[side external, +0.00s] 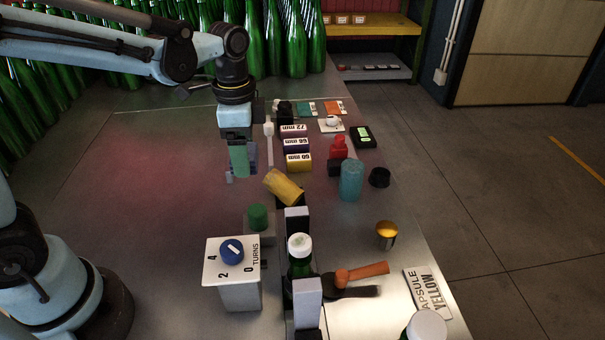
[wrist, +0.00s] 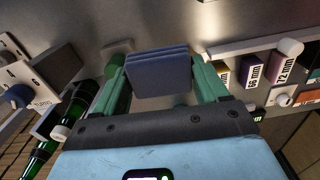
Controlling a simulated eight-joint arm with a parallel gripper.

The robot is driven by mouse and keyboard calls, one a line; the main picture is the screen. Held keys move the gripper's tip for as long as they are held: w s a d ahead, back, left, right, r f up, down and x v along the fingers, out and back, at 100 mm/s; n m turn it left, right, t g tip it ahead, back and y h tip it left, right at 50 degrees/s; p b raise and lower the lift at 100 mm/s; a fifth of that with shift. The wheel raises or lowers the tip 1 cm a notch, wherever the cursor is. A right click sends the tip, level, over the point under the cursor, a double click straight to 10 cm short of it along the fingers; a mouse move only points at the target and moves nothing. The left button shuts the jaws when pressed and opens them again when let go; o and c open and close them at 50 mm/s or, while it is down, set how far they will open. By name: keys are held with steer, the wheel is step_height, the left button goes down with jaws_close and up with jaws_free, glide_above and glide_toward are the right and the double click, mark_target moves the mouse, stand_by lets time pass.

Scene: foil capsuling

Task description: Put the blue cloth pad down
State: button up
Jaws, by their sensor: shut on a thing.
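The blue cloth pad (wrist: 158,78) is a flat, dark blue layered square between the green fingers of my gripper (wrist: 157,62) in the wrist view. My gripper is shut on it. In the side view, my gripper (side external: 241,163) is pointing down over the left-middle of the metal table (side external: 150,190). Only a bluish edge of the pad (side external: 254,155) shows there, mostly hidden by the finger. I cannot tell from the side view how far it is above the table.
Labelled size boxes (side external: 297,145) stand right of my gripper, with a tilted yellow cylinder (side external: 284,187) nearer. A green button (side external: 258,216), a knob box (side external: 233,265) and a clamped bottle (side external: 300,260) are in front. The table's left part is clear. Green bottles (side external: 290,40) line the back.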

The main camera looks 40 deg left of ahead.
mark_target(245, 202)
steer(key=shift+a+f+n, duration=0.3)
steer(key=shift+a+f, duration=0.3)
steer(key=shift+a, duration=0.25)
steer(key=shift+f, duration=4.8)
steer(key=shift+f, duration=0.1)
steer(key=o, duration=0.9)
steer(key=shift+o, duration=0.2)
